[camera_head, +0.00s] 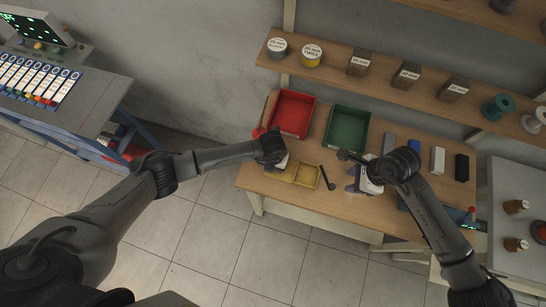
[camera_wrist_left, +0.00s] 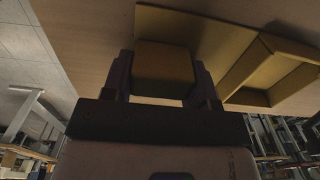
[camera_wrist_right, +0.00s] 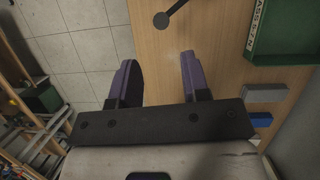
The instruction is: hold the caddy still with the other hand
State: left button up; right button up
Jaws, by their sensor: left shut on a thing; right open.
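The yellow caddy (camera_head: 305,175), a shallow tray with compartments, lies near the front edge of the wooden table. My left gripper (camera_head: 283,163) is at its left end. In the left wrist view the fingers (camera_wrist_left: 163,82) are closed on a yellow-brown block-like part; the caddy's walls (camera_wrist_left: 250,62) show just beyond it. The exact join is dark. My right gripper (camera_head: 352,181) is open and empty over the table, right of the caddy and apart from it. Its two purple-grey fingers (camera_wrist_right: 160,82) show only table and floor between them.
A red bin (camera_head: 293,113) and a green bin (camera_head: 346,131) stand behind. A thin black rod with a round end (camera_head: 326,178) lies between the caddy and my right gripper. White (camera_head: 437,160) and black (camera_head: 461,167) blocks stand at right. A shelf (camera_head: 385,83) runs above.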

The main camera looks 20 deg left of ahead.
jog(key=c, duration=0.6)
jog(key=shift+s+d+f, duration=0.35)
jog(key=shift+s+f, duration=0.05)
jog(key=shift+f, duration=0.2)
jog(key=shift+c, duration=0.9)
jog(key=d+m, duration=0.1)
jog(key=d, duration=0.1)
jog(key=d+f, duration=0.1)
jog(key=d, duration=0.1)
jog(key=w+d+f+m, duration=0.1)
jog(key=d, duration=0.1)
jog(key=shift+w+d+f+m+g, duration=0.1)
jog(key=shift+d+f+m+g, duration=0.1)
jog(key=shift+m+g, duration=0.1)
grip_shut()
jog(key=shift+w+d+r+n+g+y, duration=0.1)
jog(key=shift+w+d+r+n+y, duration=0.2)
jog(key=shift+w+d+n+y, duration=0.4)
jog(key=shift+w+d+r+n+g+y, duration=0.1)
jog(key=shift+w+d+r+n+y, duration=0.3)
jog(key=shift+y, duration=0.65)
jog(key=shift+w+d+r+n+g+y, duration=0.1)
jog(key=shift+w+d+r+n+y, duration=0.1)
jog(key=shift+w+d+n+y, duration=0.45)
jog(key=shift+s, duration=0.35)
